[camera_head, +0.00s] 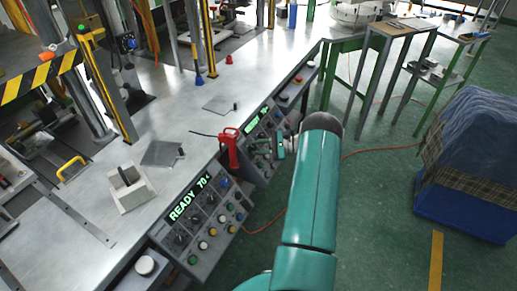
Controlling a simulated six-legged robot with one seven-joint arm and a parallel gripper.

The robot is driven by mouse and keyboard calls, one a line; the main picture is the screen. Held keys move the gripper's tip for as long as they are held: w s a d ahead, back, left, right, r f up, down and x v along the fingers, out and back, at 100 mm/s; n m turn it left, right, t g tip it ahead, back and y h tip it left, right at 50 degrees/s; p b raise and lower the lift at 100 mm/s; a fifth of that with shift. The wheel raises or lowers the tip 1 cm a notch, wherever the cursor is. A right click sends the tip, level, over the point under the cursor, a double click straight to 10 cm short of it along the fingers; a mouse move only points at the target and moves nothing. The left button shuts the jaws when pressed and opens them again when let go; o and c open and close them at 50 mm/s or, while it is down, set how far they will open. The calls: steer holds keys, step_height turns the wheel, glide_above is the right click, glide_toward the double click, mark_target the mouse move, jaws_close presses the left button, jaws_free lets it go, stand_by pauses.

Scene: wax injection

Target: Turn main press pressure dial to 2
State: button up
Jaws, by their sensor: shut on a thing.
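Two grey control panels line the front of the metal bench. The nearer panel (206,216) has a green display reading "READY 70", with several dials and coloured buttons. The farther panel (250,143) has a smaller green display (257,118) that I cannot read clearly, with dials and buttons below it. My teal arm reaches up from the bottom. My gripper (279,147) is at the right part of the farther panel's face, shut on what looks like a dial there. The dial is mostly hidden by the gripper, so its setting cannot be read. I cannot tell which panel is the main press's.
A red handheld tool (230,149) stands at the bench edge between the panels. A pale block with a slot (130,190) and metal plates lie on the bench. A blue crate (462,212) with cloth stands on the floor at right. The green floor between is mostly clear.

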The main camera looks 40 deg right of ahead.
steer(key=n+g, duration=0.3)
steer(key=n, duration=0.1)
steer(key=shift+w+d+r+y, duration=0.15)
steer(key=shift+w+y, duration=0.1)
steer(key=shift+y, duration=0.05)
steer(key=shift+w+r+n+g, duration=0.15)
steer(key=shift+n+g, duration=1.15)
steer(key=shift+n, duration=0.8)
steer(key=shift+h, duration=0.4)
steer(key=o, duration=1)
steer(key=shift+c, duration=0.2)
steer(key=v, duration=1.3)
steer(key=shift+d, duration=0.4)
steer(key=shift+r, duration=0.15)
